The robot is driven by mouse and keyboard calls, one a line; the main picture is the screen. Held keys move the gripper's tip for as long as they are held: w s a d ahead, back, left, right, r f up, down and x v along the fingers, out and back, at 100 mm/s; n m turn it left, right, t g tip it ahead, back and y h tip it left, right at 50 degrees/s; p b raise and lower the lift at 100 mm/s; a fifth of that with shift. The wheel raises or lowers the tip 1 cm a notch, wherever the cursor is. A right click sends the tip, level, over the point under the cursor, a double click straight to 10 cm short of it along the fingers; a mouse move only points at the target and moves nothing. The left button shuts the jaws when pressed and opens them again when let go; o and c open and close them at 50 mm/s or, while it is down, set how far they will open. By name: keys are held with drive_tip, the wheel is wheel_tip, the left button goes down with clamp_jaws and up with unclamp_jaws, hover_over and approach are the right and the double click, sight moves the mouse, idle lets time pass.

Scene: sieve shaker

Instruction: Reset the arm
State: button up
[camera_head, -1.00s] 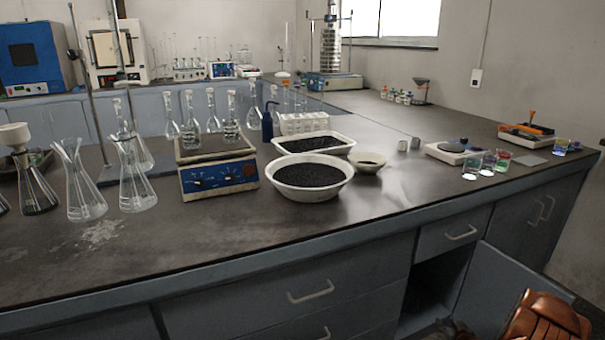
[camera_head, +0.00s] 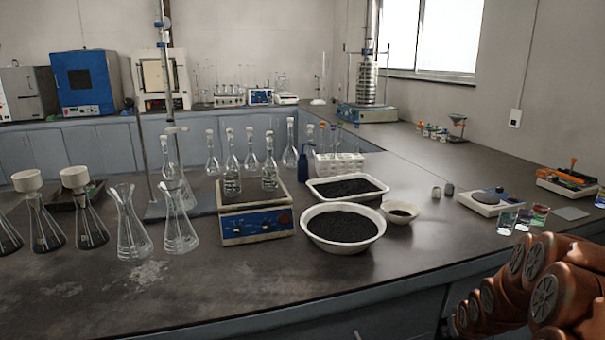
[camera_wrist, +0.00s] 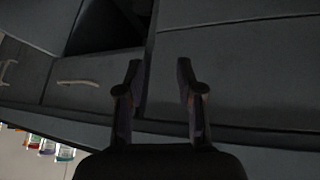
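My gripper (camera_wrist: 159,82) shows in the wrist view with its two fingers apart and nothing between them. It faces the grey cabinet fronts under the bench, with drawer handles at the left. In the head view, part of my copper-coloured arm (camera_head: 540,285) fills the lower right corner, in front of the bench edge. The gripper itself is not visible in the head view. The sieve shaker (camera_head: 367,112) stands on the far bench near the window.
The dark bench (camera_head: 235,285) holds a white bowl of black grains (camera_head: 342,228), a tray of black grains (camera_head: 347,188), a blue hot plate (camera_head: 256,225), and glass flasks (camera_head: 130,235) at the left. Small coloured beakers (camera_head: 523,219) stand near the arm. The bench front is clear.

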drive_tip(key=s+a+r+g+p, duration=0.1)
drive_tip(key=s+a+r+p, duration=0.15)
drive_tip(key=r, duration=0.25)
drive_tip(key=s+a+r+g+p, duration=0.1)
drive_tip(key=s+a+r, duration=0.3)
drive_tip(key=r, duration=0.1)
drive_tip(key=s+a+r+g+p, duration=0.2)
drive_tip(key=s+a+r, duration=0.3)
drive_tip(key=s, duration=0.6)
drive_tip(key=s+a+r+g+y+p, duration=0.1)
drive_tip(key=s+a+r+g+p, duration=0.1)
drive_tip(key=s+a+r+p, duration=0.3)
drive_tip(key=s+a+r+g+p, duration=0.2)
drive_tip(key=s+a+r, duration=0.4)
drive_tip(key=s+r, duration=0.5)
drive_tip(key=s+p, duration=0.1)
drive_tip(key=s, duration=0.6)
drive_tip(key=shift+r+y, duration=0.15)
drive_tip(key=shift+y, duration=0.15)
